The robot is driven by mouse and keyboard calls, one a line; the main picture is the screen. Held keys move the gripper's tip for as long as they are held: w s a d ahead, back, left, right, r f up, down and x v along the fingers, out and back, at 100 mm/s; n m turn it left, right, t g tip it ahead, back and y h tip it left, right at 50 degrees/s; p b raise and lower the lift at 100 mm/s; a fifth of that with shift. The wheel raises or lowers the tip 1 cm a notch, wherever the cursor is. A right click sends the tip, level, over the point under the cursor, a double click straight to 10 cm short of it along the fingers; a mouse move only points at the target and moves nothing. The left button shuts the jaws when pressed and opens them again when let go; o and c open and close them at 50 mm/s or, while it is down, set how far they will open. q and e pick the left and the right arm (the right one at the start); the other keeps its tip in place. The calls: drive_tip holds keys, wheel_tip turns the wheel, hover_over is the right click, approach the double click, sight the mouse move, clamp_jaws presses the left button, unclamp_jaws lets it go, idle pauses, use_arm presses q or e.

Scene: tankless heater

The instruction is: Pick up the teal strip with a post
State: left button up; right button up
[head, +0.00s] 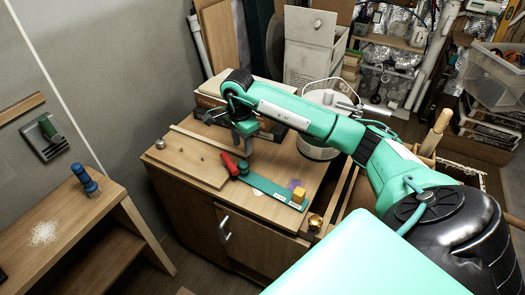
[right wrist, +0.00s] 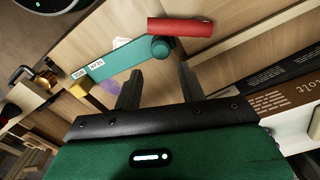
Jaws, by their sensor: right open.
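The teal strip (head: 272,188) lies on the wooden cabinet top, with a round teal post at its left end beside a red cylinder (head: 229,164). In the right wrist view the strip (right wrist: 117,65) carries small white labels, and the post (right wrist: 160,48) stands near the red cylinder (right wrist: 180,27). Whether the cylinder touches the post I cannot tell. My right gripper (head: 242,146) is open above the strip's post end, fingers pointing down. In the right wrist view its fingers (right wrist: 160,85) are apart with nothing between them. My left gripper is out of view.
A yellow block (head: 298,198) is at the strip's right end. A raised wooden board (head: 190,158) lies at left, a brown box (head: 212,97) and a white tub (head: 318,146) behind. A brass piece (head: 315,221) is at the front right edge.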

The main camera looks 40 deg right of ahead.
sight(242, 163)
wheel_tip(242, 163, down, 5)
drive_tip(key=shift+r+p, duration=0.15)
drive_tip(key=shift+p, duration=0.2)
drive_tip(key=f+p, duration=0.1)
drive_tip(key=f, duration=0.1)
drive_tip(key=f+p, duration=0.1)
drive_tip(key=f, duration=0.1)
drive_tip(key=shift+a+f, duration=0.2)
drive_tip(key=shift+f, duration=0.5)
drive_tip(key=shift+c, duration=0.4)
clamp_jaws()
drive_tip(key=shift+w+r, duration=0.1)
